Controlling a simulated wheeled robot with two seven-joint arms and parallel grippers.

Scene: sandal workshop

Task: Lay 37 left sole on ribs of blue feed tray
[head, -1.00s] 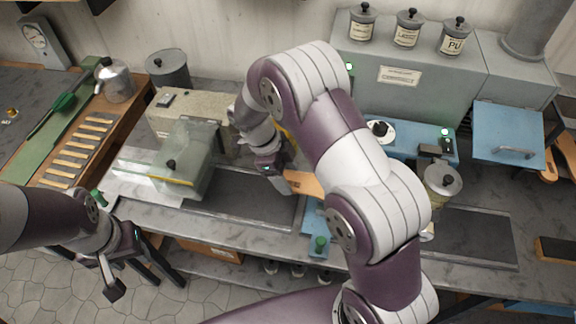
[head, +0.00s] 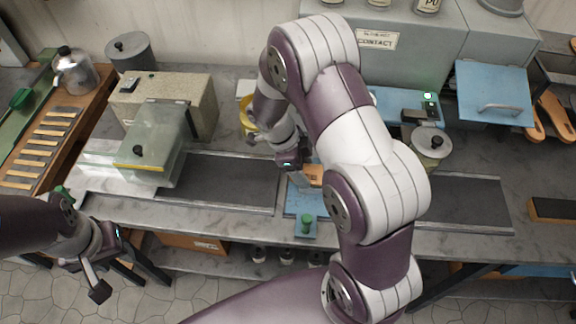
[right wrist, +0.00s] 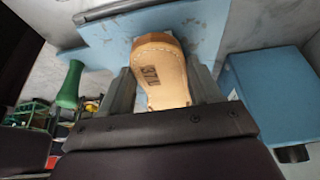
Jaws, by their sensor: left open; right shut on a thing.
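The tan sole (head: 314,173) is held by my right gripper (head: 302,168). In the right wrist view the sole (right wrist: 160,72) lies between the two fingers (right wrist: 163,92), with a dark stamp that looks like 37 L on its face. A blue tray (head: 302,203) with a green knob is on the bench beside and under the sole; my arm hides part of it. The blue tray surface (right wrist: 185,28) also shows behind the sole in the right wrist view. Contact between them cannot be told, and I cannot make out the ribs. My left gripper (head: 98,278) is open and empty, left of the bench front.
A dark belt (head: 225,180) runs left of the tray, another (head: 465,200) right of it. Sandals (head: 545,118) lie far right. My right arm crosses the middle.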

